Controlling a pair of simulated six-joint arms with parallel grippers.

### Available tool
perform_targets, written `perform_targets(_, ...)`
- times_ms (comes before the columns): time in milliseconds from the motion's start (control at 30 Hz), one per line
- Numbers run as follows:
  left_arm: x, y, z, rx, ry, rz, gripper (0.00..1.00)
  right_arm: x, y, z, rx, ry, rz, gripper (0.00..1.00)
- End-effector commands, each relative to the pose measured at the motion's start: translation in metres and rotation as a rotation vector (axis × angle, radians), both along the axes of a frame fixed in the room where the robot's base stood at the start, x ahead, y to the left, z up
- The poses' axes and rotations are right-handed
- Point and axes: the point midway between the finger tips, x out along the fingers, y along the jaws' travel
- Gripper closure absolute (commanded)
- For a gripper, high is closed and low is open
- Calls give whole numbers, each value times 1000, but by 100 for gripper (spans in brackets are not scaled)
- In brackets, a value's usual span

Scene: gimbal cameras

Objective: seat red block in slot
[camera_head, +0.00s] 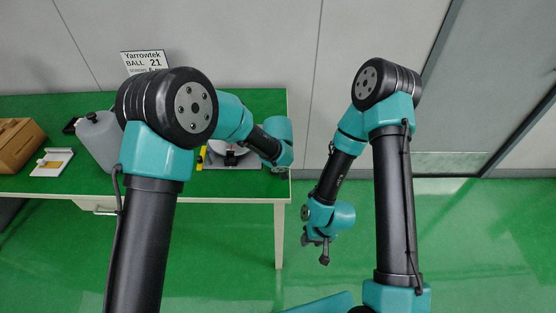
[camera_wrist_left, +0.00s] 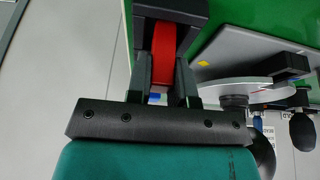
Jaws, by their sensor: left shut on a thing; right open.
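In the left wrist view, the red block (camera_wrist_left: 164,52) stands between the two fingers of my left gripper (camera_wrist_left: 162,72), which is shut on it. The block's far end reaches into a dark bracket-like piece (camera_wrist_left: 199,14) with walls on both sides. I cannot tell how deep the block sits there or whether this piece is the slot. In the head view, my left gripper is at the table's right edge, mostly hidden by my left arm, and the block does not show. My right gripper (camera_head: 318,250) is open and empty, hanging over the floor right of the table.
The green table (camera_head: 262,103) carries a grey plate (camera_wrist_left: 228,49) with a white disc (camera_wrist_left: 243,91), partly behind my left arm. Cardboard box (camera_head: 18,143), white tray (camera_head: 52,162) and grey container (camera_head: 98,139) stand at the left. The floor at right is clear.

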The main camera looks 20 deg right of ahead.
Motion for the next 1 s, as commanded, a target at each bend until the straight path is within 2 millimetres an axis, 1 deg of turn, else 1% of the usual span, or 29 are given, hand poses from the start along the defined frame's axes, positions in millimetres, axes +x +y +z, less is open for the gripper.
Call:
perform_targets(233,0,0,1,0,-1,0,100,0,0,0,0,0,0,57)
perform_targets(367,0,0,5,-1,-1,2,100,0,0,0,0,0,0,57)
perform_targets(767,0,0,38,-2,-2,1,100,0,0,0,0,0,0,57)
perform_targets(1000,-27,8,38,0,0,-2,100,0,0,0,0,0,0,57)
